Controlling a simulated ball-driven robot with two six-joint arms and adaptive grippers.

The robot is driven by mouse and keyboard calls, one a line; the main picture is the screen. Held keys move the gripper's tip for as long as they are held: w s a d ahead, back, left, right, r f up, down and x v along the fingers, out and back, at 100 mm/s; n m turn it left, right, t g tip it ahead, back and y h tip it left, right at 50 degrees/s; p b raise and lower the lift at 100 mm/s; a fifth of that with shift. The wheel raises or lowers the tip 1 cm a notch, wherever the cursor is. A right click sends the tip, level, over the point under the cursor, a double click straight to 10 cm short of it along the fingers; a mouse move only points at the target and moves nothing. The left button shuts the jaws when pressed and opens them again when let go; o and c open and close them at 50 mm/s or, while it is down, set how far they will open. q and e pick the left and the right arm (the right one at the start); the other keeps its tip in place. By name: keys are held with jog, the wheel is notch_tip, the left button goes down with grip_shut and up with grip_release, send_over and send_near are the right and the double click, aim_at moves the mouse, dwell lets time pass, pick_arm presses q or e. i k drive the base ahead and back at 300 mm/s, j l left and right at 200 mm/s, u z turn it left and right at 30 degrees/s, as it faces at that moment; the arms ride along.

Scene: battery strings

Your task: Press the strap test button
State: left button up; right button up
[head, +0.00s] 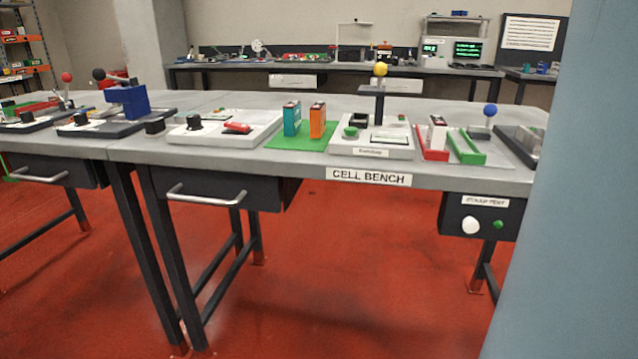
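A dark box (482,217) hangs under the right end of the bench, with a white label (486,201) that seems to read "STRAP TEST". On its front are a large white round button (470,225) and a smaller green round button or lamp (498,225) to its right. Neither of my grippers is in view, and nothing touches the box.
The cell bench (368,177) carries several fixtures, including a blue-knobbed lever (490,110) and an orange cell (317,121). A drawer (225,190) is on the left. A large blue-grey surface (580,200) fills the right side, close to the box. The red floor (330,290) in front is clear.

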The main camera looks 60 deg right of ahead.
aim_at(469, 225)
jog(key=z, duration=3)
